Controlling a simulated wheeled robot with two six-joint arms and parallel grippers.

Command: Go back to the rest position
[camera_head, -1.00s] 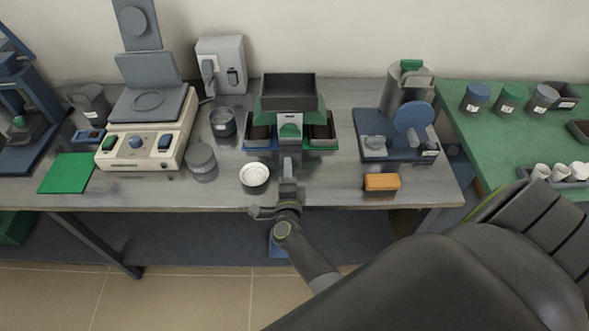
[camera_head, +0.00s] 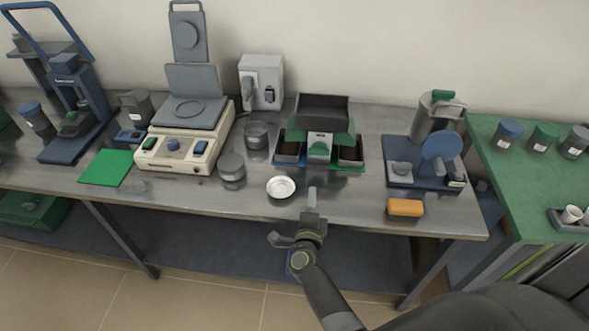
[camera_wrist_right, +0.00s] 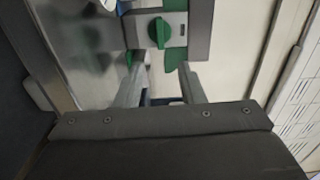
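My right gripper (camera_head: 296,226) is at the bench's front edge, just in front of and slightly right of the white dish (camera_head: 281,187). It also shows in the right wrist view (camera_wrist_right: 162,78), with its two fingers apart and nothing held between them. Beyond the fingers there, a grey part with a green knob (camera_wrist_right: 159,32) is in view. My left gripper is not in view.
The metal bench (camera_head: 345,208) carries a balance (camera_head: 172,148), a green and grey device (camera_head: 320,146), a blue-based device (camera_head: 425,178) and an orange block (camera_head: 405,208). A green table (camera_head: 500,190) stands at right. Floor (camera_head: 215,295) is open at lower left.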

